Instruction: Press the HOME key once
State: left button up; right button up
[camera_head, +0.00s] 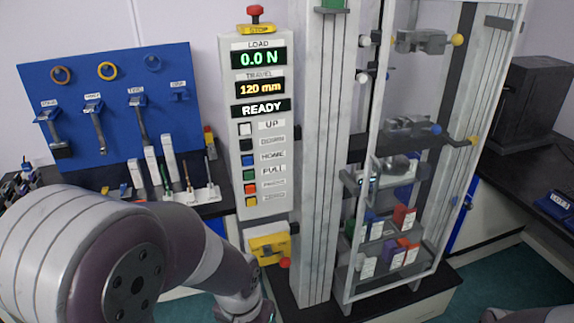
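The HOME key (247,160) is a small blue square on the light upright control panel (233,105). It is in the key column, with its label to the right, below a black key and above a green one. The display above reads 0.0 N, 120 mm and READY. My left arm comes in from the left and bends down to the bottom edge, below the panel. Its wrist end is low in the picture and well apart from the HOME key; its fingers cannot be made out. Only a sliver of my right arm shows at the bottom right; its gripper is out of view.
A red-topped STOP button (255,14) tops the panel. A yellow box (268,246) with a red knob sits below the keys. The testing frame (315,150) with a clear guard stands right. A blue tool board (110,115) stands left. The space before the keys is clear.

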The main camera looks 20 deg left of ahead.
aim_at(248, 160)
jog(key=i+j, duration=0.3)
jog(key=j, duration=0.15)
jog(key=i+j+u, duration=0.1)
jog(key=i+j, duration=0.2)
jog(key=j, duration=0.2)
jog(key=i+j+u, duration=0.1)
jog(key=i+j, duration=0.2)
jog(key=j, duration=0.15)
jog(key=l+u, duration=0.1)
jog(key=u, duration=0.45)
jog(key=k+l+u, duration=0.45)
jog(key=k+l, duration=0.15)
jog(key=l, duration=0.3)
jog(key=k+l+u, duration=0.5)
jog(key=k+l, duration=0.4)
